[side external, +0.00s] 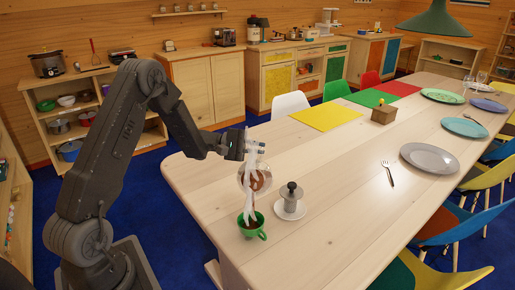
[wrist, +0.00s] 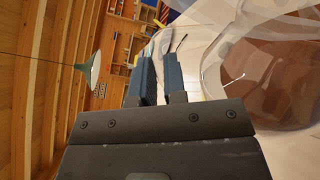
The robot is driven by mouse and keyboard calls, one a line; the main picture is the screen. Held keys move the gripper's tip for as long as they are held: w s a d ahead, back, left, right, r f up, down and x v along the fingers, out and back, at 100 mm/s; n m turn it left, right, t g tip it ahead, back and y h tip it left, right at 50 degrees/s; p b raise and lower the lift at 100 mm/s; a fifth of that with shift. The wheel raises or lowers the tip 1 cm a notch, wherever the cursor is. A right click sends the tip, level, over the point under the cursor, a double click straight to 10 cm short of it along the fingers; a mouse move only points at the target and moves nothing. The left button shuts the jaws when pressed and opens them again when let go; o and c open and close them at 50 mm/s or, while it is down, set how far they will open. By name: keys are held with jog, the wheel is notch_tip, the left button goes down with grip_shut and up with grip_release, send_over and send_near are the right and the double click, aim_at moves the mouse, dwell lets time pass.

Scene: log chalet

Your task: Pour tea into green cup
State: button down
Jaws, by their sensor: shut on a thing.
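My gripper (side external: 258,146) is shut on a clear glass teapot (side external: 244,181) and holds it above the table's near left end. The teapot hangs tilted over the green cup, with brown tea (side external: 261,181) in it. The green cup (side external: 262,234) stands upright on the table below, and its inside looks dark brown. Whether a stream of tea links pot and cup I cannot tell. In the wrist view, the two fingers (wrist: 158,82) are at the middle, and the glass body with brown tea (wrist: 270,75) fills the right side. The gripped part is unclear there.
A grey and black pot (side external: 291,195) stands on a white saucer (side external: 290,212) just right of the green cup. A fork (side external: 388,172) and a grey plate (side external: 430,158) lie farther right on the wooden table (side external: 335,185). A small wooden box (side external: 384,114) stands beyond. The middle is clear.

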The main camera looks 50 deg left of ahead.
jog(key=shift+s+d+r+m, duration=0.2)
jog(key=shift+s+d+m, duration=0.1)
jog(key=shift+m, duration=0.2)
jog(key=shift+w+a+f+n, duration=0.15)
jog(key=shift+w+a+n, duration=0.3)
jog(key=shift+n, duration=0.15)
jog(key=shift+w+a+f+n+h, duration=0.1)
jog(key=shift+w+a+f+n, duration=0.2)
jog(key=shift+f+n, duration=0.75)
jog(key=shift+w+a+f+n+h, duration=0.1)
jog(key=shift+w+a+f+n, duration=0.35)
jog(key=shift+n, duration=1.05)
jog(key=shift+w+a+f+n+h, duration=0.1)
jog(key=shift+w+a+f+n, duration=0.1)
jog(key=shift+f+n, duration=0.85)
jog(key=shift+r, duration=0.2)
